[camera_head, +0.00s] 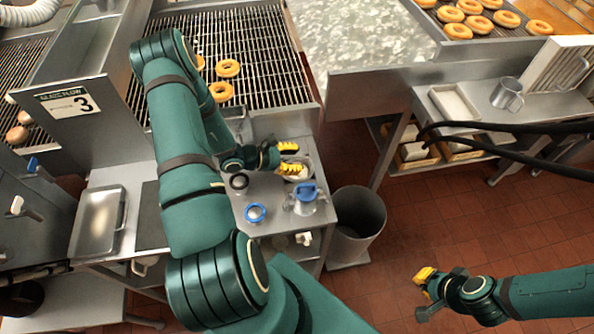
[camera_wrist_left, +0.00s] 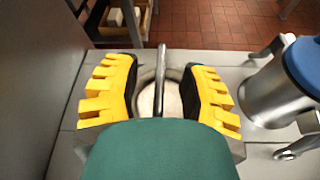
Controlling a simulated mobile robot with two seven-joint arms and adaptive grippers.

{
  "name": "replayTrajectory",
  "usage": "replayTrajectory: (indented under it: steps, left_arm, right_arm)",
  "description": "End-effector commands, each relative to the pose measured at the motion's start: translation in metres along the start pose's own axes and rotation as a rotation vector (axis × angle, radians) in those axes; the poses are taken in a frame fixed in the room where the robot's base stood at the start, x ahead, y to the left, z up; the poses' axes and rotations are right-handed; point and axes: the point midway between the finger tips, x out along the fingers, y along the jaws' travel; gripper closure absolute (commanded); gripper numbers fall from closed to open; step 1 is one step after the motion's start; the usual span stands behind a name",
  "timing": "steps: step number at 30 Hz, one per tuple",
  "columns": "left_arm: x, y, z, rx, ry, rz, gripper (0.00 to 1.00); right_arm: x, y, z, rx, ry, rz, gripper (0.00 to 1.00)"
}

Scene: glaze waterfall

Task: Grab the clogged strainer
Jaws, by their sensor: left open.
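The strainer (camera_wrist_left: 146,100) is a round metal-rimmed thing with pale contents, seen between my left fingers in the left wrist view. A thin metal bar, seemingly its handle, stands up in the middle of the gap. In the head view the strainer (camera_head: 302,173) is partly hidden by my left gripper (camera_head: 289,158), on the small steel table. My left gripper is open, its yellow fingertips (camera_wrist_left: 160,92) on either side of the strainer; contact cannot be told. My right gripper (camera_head: 426,290) is over the floor at the lower right, away from the table; its jaw gap is unclear.
A blue-lidded metal jug (camera_head: 304,200) stands close to the strainer and also shows in the left wrist view (camera_wrist_left: 285,85). A blue ring (camera_head: 255,213) and a dark-rimmed container (camera_head: 239,184) are on the table. A grey bin (camera_head: 358,222) stands beside it.

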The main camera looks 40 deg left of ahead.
Motion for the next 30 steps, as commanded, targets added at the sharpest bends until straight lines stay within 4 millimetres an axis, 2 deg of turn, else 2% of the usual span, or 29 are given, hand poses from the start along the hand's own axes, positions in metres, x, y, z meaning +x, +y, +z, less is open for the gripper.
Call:
replayTrajectory:
  steps: [3,11,12,14,15,30]
  left_arm:
    - [0.0091,-0.0006,-0.0001,0.000,0.001,-0.002,0.58]
    - [0.0101,-0.0002,-0.0001,-0.001,0.001,0.000,0.58]
    - [0.0101,-0.0002,-0.0001,0.000,0.001,0.000,0.72]
    - [0.0100,-0.0002,-0.0001,-0.001,0.001,0.000,0.93]
    - [0.0100,-0.0002,-0.0001,0.000,0.001,0.000,1.00]
    - [0.0095,0.0000,0.0008,0.000,0.001,-0.001,1.00]
  right_arm:
    - [0.0000,0.0000,0.0000,0.000,0.000,0.000,1.00]
    - [0.0000,0.0000,0.0000,0.000,0.000,0.000,1.00]
    - [-0.0001,0.0000,0.0000,0.000,0.000,0.000,1.00]
    - [-0.0001,0.0000,0.0000,0.000,0.000,0.000,1.00]
    - [0.0000,0.0000,0.0000,0.000,0.000,0.000,1.00]
    - [-0.0001,0.0000,0.0000,0.000,0.000,0.000,1.00]
